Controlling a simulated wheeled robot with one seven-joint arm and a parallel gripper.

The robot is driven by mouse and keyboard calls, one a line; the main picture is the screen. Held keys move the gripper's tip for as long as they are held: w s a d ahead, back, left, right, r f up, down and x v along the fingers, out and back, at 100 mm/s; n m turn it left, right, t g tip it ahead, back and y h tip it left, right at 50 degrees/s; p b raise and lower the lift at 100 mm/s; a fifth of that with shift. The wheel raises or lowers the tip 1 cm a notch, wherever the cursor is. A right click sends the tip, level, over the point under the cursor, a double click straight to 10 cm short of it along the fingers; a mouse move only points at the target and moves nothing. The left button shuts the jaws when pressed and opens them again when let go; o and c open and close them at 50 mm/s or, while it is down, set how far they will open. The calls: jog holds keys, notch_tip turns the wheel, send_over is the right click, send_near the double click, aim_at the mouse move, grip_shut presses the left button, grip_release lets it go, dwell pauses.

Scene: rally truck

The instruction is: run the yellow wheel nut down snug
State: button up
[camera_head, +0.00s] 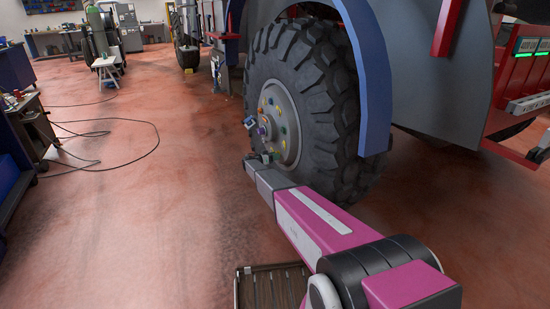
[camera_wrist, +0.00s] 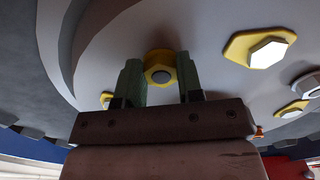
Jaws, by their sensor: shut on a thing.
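In the wrist view a yellow wheel nut (camera_wrist: 157,57) sits between the two green fingers of my gripper (camera_wrist: 159,74), with a grey round stud end showing at its centre. The fingers are shut on its two sides, against the pale wheel hub (camera_wrist: 220,85). Whether the nut's back face touches the hub is hidden. In the head view my gripper (camera_head: 263,157) is at the lower left part of the hub (camera_head: 287,142) of the big truck wheel (camera_head: 325,95); the held nut cannot be made out there.
Yellow pieces with pale hex nuts (camera_wrist: 267,52) sit on the hub to the right. Several coloured nuts ring the hub in the head view. A blue fender (camera_head: 372,75) arches beside the tyre. Open floor (camera_head: 150,200) lies left, with a black cable (camera_head: 110,165).

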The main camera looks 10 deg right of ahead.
jog(key=shift+a+m, duration=0.15)
jog(key=shift+m, duration=0.45)
jog(key=o, duration=0.9)
jog(key=shift+o, duration=0.2)
jog(key=v, duration=1)
jog(key=shift+a, duration=0.4)
jog(key=shift+s, duration=0.1)
jog(key=shift+s, duration=0.1)
